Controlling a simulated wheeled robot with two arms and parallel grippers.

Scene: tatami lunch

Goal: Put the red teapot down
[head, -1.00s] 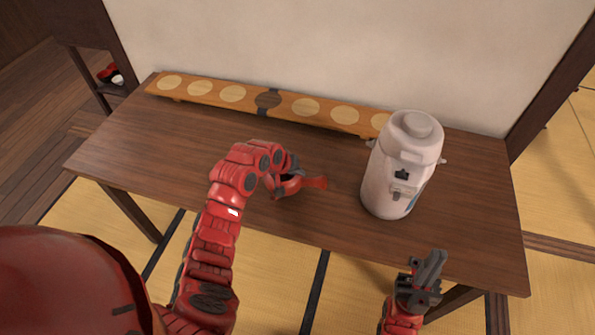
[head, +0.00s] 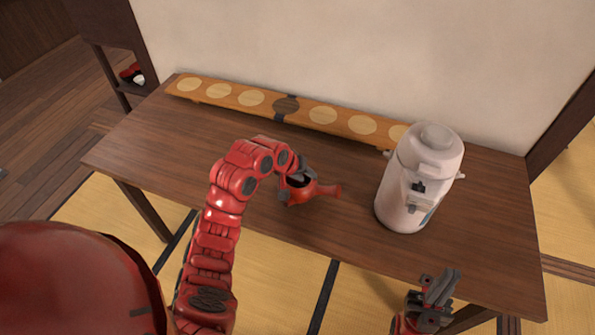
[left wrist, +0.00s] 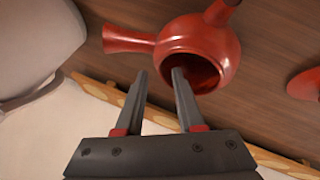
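The red teapot (head: 316,194) is over the table's front middle, with its side handle pointing right. It looks set on the tabletop, but its base contact is not clear. In the left wrist view the teapot (left wrist: 203,45) shows its round body, handle and dark opening. My left gripper (head: 296,184) is at the teapot's left side. Its fingers (left wrist: 159,72) are apart, with one tip at the opening and the other just outside the rim. I see no clear grip. My right gripper (head: 447,275) is away from the teapot, near the table's front right edge.
A white hot-water dispenser (head: 408,190) stands right of the teapot. A long wooden board with round pads (head: 322,115) lies along the back of the table (head: 150,150). A red disc (left wrist: 307,82) shows at the left wrist view's right edge. The table's left part is clear.

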